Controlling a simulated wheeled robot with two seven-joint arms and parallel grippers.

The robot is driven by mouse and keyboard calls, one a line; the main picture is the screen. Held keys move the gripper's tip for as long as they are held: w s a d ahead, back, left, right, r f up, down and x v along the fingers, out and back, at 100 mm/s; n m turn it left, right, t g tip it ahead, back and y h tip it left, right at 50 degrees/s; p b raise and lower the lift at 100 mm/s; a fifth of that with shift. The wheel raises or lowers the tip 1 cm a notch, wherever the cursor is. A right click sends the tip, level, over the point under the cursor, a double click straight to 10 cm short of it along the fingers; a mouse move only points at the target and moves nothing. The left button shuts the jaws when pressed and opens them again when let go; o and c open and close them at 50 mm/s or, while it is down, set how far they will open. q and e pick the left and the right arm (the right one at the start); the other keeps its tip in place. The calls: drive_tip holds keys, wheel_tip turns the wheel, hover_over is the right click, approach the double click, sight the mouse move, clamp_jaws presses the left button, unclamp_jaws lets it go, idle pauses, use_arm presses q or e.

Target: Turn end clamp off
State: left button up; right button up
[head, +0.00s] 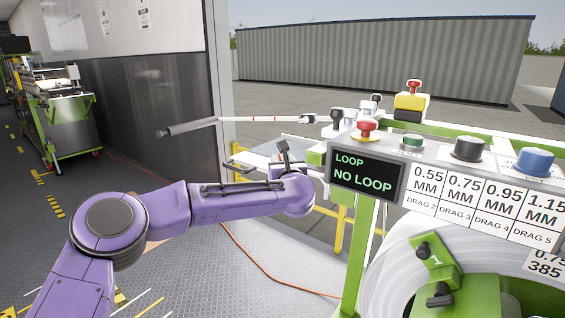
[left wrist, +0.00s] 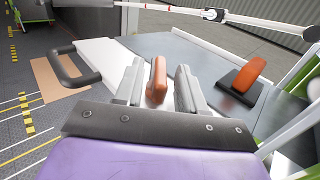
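In the left wrist view my left gripper (left wrist: 158,88) is open, with its two grey fingers pointing away over a grey metal table. An upright orange lever (left wrist: 157,76) shows between the fingers, with a gap on each side. I cannot tell how deep it sits between them. A second orange lever (left wrist: 246,74), tilted on a black base, stands to the right, apart from the fingers. No label shows which lever is the end clamp. In the head view my purple left arm reaches toward the table, and its fingers are hidden behind the wrist. My right gripper is out of view.
A black bar handle (left wrist: 72,66) is left of the fingers. A white and red rod (head: 262,119) crosses above the table. A panel with a "NO LOOP" display (head: 364,176), a red button (head: 366,128) and a white reel (head: 395,262) stand at right.

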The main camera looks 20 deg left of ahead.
use_arm(q)
drive_tip(key=b+v, duration=0.2)
drive_tip(key=v, duration=0.8)
drive_tip(key=shift+s, duration=0.3)
drive_tip(key=shift+d, duration=0.1)
